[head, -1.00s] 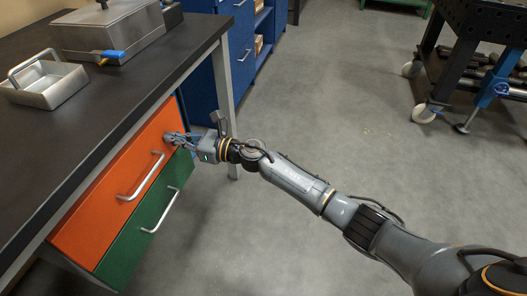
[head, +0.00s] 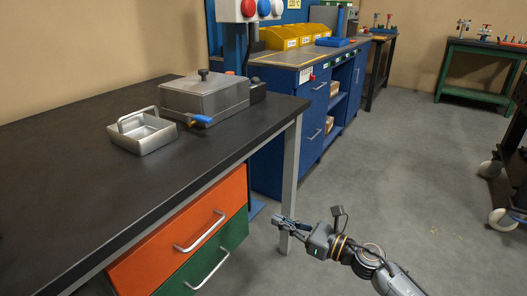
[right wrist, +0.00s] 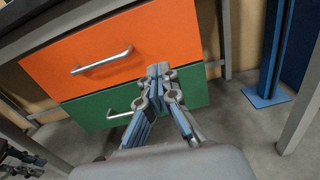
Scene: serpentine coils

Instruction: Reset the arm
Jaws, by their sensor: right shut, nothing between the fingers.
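My right gripper (head: 280,222) is shut and empty in the head view, held in the air to the right of the drawers. Its fingers also show in the right wrist view (right wrist: 158,72), together and in front of the drawer fronts. The orange drawer (head: 160,250) and the green drawer (head: 236,232) under the black bench are both closed, each with a metal bar handle. Both drawers also show in the right wrist view, the orange one (right wrist: 150,40) above the green one (right wrist: 85,112). My left gripper is not in view.
The black benchtop (head: 60,180) carries a metal basket with a handle (head: 142,132) and a lidded metal box (head: 204,98). A bench leg (head: 291,180) stands close to my right gripper. A blue cabinet (head: 290,125) is behind. Grey floor (head: 400,160) to the right is open.

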